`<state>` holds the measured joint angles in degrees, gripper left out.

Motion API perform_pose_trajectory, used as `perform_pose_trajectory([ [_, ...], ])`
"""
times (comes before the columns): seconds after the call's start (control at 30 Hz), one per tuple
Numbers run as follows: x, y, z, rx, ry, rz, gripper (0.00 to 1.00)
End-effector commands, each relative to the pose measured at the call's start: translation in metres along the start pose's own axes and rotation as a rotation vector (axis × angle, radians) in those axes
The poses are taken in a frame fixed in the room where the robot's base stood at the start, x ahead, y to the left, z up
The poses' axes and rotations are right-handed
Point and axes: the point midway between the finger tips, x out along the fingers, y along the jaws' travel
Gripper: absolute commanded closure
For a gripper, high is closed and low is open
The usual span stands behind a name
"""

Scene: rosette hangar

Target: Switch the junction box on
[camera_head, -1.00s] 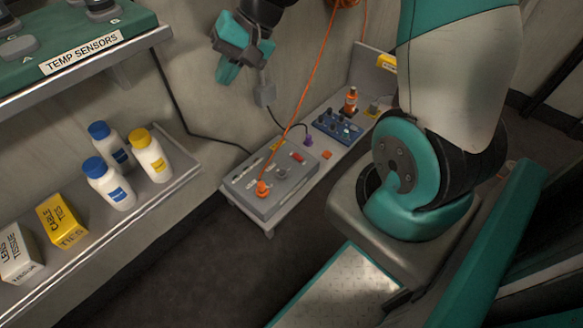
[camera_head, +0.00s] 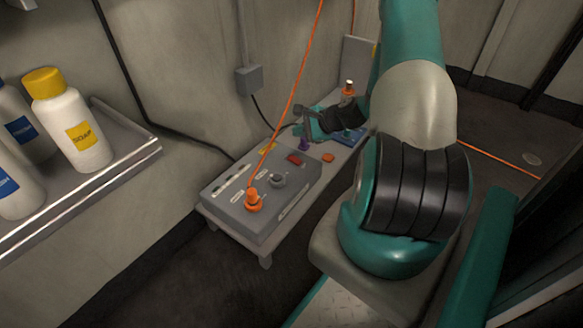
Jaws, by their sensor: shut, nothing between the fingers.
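The junction box (camera_head: 232,208) is a flat grey box on a low bench. An orange plug (camera_head: 253,202) with an orange cable stands on its front part. A round grey knob (camera_head: 278,181) and a small red rocker switch (camera_head: 295,158) are on its top. The state of the switch is too small to read. My gripper (camera_head: 304,126) is above the bench, just beyond the box's far edge and past the red switch. It is shut and empty, apart from the switch in the picture. My arm partly hides the bench's far end.
A purple connector (camera_head: 303,145) and an orange block (camera_head: 328,158) are close to my gripper. A shelf (camera_head: 128,148) with bottles juts out at left. The orange cable (camera_head: 299,70) hangs across the space above the box.

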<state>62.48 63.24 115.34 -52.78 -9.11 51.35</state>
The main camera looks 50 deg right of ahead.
Motion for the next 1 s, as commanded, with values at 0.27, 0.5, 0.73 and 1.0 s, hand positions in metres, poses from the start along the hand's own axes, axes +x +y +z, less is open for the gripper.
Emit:
perform_pose_trajectory([
  [0.27, 0.001, 0.001, -0.001, 0.007, 0.001, -0.003, 1.0],
  [0.5, 0.004, 0.004, -0.004, 0.007, 0.001, -0.003, 1.0],
  [0.73, 0.017, 0.015, -0.016, 0.008, 0.002, -0.004, 1.0],
  [1.0, 0.043, 0.034, -0.035, 0.007, 0.002, -0.004, 1.0],
])
